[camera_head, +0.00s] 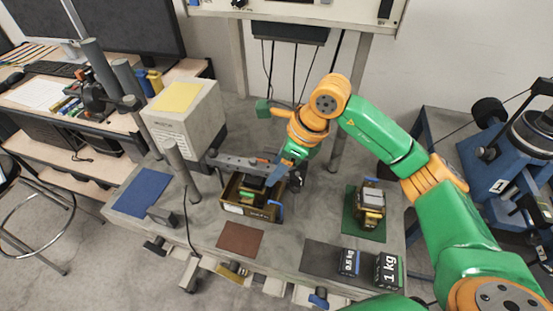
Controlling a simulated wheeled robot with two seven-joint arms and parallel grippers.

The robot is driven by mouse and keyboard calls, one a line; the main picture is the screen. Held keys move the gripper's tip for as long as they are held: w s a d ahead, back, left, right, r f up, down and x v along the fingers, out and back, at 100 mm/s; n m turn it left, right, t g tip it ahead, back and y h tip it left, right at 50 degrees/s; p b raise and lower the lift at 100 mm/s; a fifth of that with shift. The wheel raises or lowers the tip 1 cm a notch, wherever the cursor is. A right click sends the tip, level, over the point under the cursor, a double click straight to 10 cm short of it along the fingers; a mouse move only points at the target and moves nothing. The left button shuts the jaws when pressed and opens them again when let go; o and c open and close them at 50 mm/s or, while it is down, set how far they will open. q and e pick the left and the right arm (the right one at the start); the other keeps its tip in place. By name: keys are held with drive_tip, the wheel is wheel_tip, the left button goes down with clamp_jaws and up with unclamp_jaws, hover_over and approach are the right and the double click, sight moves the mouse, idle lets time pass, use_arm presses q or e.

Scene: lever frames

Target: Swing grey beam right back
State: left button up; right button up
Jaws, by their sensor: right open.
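The grey beam (234,161) lies level above the bench, reaching from near the pale box rightward to my right gripper. Its right end is close to the fingers, and part of it there is hidden. My right gripper (275,174) hangs from the orange and green arm, pointing down and left over the brown crate. It is open; I cannot tell whether a finger touches the beam. My left gripper is not in view.
The brown crate (233,208) holds blocks under the beam. A grey post (180,166) stands left of it. The pale box (188,122) stands behind. Bare bench (300,222) lies between.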

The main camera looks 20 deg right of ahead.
drive_tip(key=shift+w+f, duration=0.5)
drive_tip(key=shift+w, duration=0.3)
drive_tip(key=shift+c, duration=0.2)
drive_tip(key=shift+s+a+r, duration=0.1)
drive_tip(key=shift+s+r, duration=0.05)
drive_tip(key=shift+s, duration=0.1)
clamp_jaws()
drive_tip(key=shift+w, duration=0.1)
